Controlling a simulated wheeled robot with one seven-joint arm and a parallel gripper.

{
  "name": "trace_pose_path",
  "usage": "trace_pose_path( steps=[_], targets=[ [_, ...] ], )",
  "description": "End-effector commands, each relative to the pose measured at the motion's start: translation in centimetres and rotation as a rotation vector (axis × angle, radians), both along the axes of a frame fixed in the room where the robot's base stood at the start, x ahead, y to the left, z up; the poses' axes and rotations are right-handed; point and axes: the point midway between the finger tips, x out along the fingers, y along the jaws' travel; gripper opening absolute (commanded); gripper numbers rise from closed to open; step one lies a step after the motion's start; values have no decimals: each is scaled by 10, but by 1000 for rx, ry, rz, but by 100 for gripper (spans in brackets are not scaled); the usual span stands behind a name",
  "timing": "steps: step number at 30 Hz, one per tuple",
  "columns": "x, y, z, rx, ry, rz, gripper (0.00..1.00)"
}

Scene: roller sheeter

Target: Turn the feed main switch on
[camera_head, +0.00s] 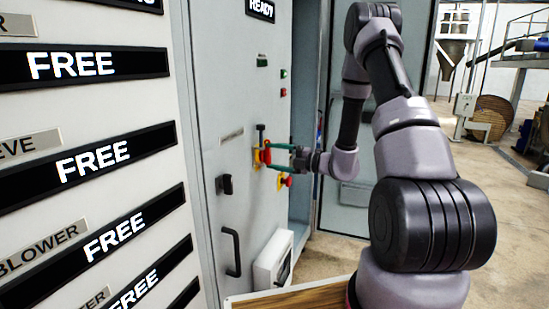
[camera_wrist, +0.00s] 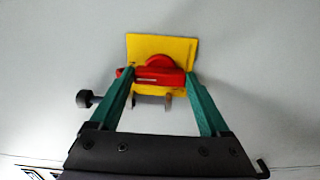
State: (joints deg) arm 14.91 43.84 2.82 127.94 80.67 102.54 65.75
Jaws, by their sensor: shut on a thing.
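The main switch is a red rotary handle (camera_head: 265,153) on a yellow plate (camera_head: 256,160), mounted on the grey cabinet door. In the wrist view the red handle (camera_wrist: 158,77) lies crosswise, left to right, in front of the yellow plate (camera_wrist: 180,47). My gripper (camera_head: 267,156) reaches the handle from the right. Its green fingers (camera_wrist: 160,76) stand at the two ends of the red bar and are shut on it.
A black knob (camera_head: 224,184) and a black door handle (camera_head: 232,250) are on the cabinet left of and below the switch. A red button on yellow (camera_head: 285,181) sits just below my gripper. A label plate (camera_head: 232,135) is to the left. Free floor lies at the right.

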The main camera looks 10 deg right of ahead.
Motion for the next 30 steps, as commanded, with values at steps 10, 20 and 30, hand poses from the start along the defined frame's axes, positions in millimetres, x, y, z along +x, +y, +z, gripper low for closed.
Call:
trace_pose_path(
  steps=[10, 20, 30],
  targets=[
    [0, 0, 0, 1, 2, -1, 100],
    [-25, -38, -1, 1, 3, -6, 100],
    [-59, -82, -1, 0, 2, -4, 100]
  ],
)
